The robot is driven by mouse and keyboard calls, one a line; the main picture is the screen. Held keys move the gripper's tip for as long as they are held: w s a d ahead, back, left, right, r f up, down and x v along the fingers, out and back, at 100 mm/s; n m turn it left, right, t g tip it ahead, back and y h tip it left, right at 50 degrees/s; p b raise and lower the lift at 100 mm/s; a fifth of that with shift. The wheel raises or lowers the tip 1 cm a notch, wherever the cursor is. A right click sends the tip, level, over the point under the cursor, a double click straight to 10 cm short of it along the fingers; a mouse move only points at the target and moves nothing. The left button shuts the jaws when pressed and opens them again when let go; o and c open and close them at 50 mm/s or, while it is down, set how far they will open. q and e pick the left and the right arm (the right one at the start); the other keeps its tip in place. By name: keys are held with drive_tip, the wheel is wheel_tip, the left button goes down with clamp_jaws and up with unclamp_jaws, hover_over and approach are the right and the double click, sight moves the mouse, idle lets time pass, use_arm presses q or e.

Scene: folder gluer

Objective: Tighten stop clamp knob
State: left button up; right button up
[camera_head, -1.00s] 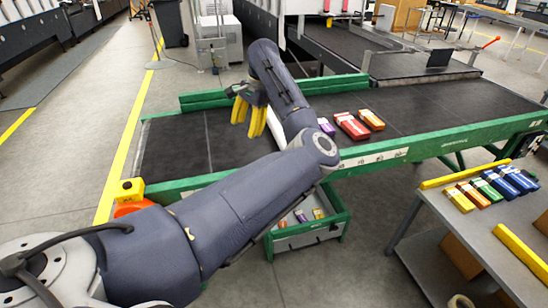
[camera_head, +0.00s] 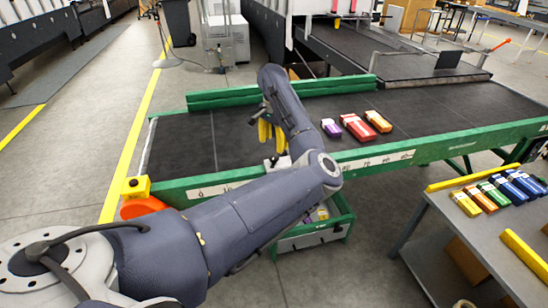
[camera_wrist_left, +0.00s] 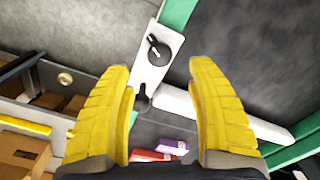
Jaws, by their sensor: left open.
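A black round knob with a pale mark (camera_wrist_left: 158,50) sits on a white clamp plate (camera_wrist_left: 148,75) at the green rail in the left wrist view. A smaller black lever or knob (camera_wrist_left: 142,96) is lower on the same plate. A white bar (camera_wrist_left: 225,112) runs from there across the dark belt. My left gripper (camera_wrist_left: 160,67) is open and empty, its yellow fingers on either side of the clamp in that view. In the head view my left gripper (camera_head: 272,136) is over the belt near its front rail, partly hidden by my arm. My right gripper is not in view.
The green-framed conveyor (camera_head: 205,184) carries purple, red and orange cartons (camera_head: 357,127) right of my gripper. A yellow button box (camera_head: 135,187) is at its left front corner. A green bin (camera_head: 340,223) stands below. A grey table (camera_head: 450,228) with several cartons is at right.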

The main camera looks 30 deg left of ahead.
sight(274, 157)
use_arm(q)
drive_tip(key=shift+f, duration=3.4)
clamp_jaws()
